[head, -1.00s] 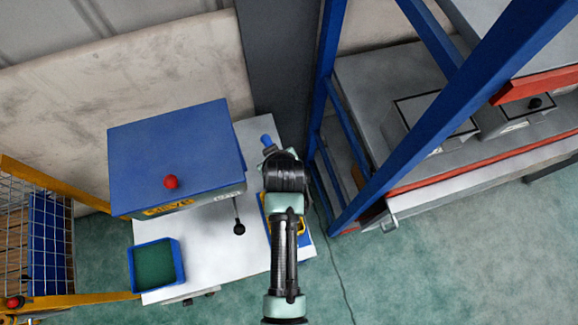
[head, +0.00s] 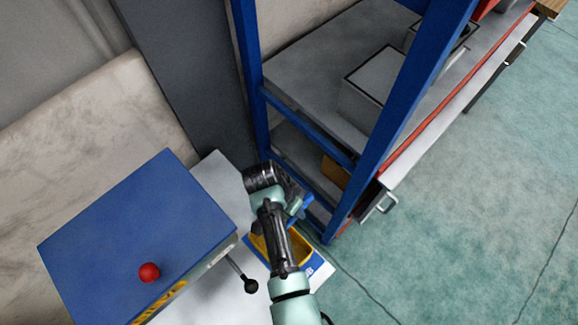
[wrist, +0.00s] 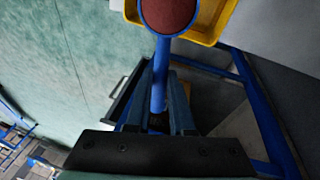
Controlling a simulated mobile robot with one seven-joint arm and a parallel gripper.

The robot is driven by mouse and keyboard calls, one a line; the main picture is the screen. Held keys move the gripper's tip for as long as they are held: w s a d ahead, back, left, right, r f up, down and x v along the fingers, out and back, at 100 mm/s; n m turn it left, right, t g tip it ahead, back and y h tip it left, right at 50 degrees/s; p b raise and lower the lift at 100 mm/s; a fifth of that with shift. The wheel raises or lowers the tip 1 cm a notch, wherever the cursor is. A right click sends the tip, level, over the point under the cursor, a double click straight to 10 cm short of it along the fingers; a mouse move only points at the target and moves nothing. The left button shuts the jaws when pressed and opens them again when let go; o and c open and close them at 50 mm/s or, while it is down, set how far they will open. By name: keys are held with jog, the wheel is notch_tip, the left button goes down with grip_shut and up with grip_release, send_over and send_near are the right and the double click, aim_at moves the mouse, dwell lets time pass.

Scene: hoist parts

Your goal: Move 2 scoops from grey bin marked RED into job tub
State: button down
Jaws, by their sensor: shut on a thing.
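In the wrist view my gripper (wrist: 159,92) is shut on the blue handle of a scoop (wrist: 159,75). The scoop's round bowl at the top edge of that view is filled with dark red material. A yellow tub (wrist: 228,12) shows behind the bowl; I cannot tell their height gap. In the head view the yellow tub (head: 301,247) stands on the white bench, partly hidden by my arm. A grey bin (head: 366,104) stands on the rack shelf with another behind it; no RED marking is legible. My fingers are mostly hidden in the head view.
A blue-topped box (head: 130,235) with a red knob and a black-knobbed lever (head: 249,285) stands on the bench left of my arm. A blue rack post (head: 400,120) rises right of my wrist. Open green floor (head: 480,190) lies at the right.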

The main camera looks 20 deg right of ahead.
notch_tip(320, 180, down, 2)
jog(key=shift+f+b, duration=0.1)
jog(key=shift+b, duration=0.5)
jog(key=shift+s+d, duration=0.1)
jog(key=shift+s, duration=0.1)
jog(key=shift+s+d+t+y+p, duration=0.1)
jog(key=shift+t+y+p, duration=0.35)
jog(key=shift+t, duration=0.25)
jog(key=t+y+b, duration=0.2)
jog(key=t+b, duration=0.1)
jog(key=b, duration=0.1)
jog(key=f+n+t+y+b, duration=0.1)
jog(key=t+y+b, duration=0.1)
jog(key=t+b, duration=0.2)
jog(key=s+t+y+b, duration=0.1)
jog(key=t+y+b, duration=0.1)
jog(key=b, duration=0.4)
jog(key=shift+d+f+n+t, duration=0.3)
jog(key=shift+d+f+t, duration=0.05)
jog(key=shift+t, duration=0.45)
jog(key=shift+r, duration=0.1)
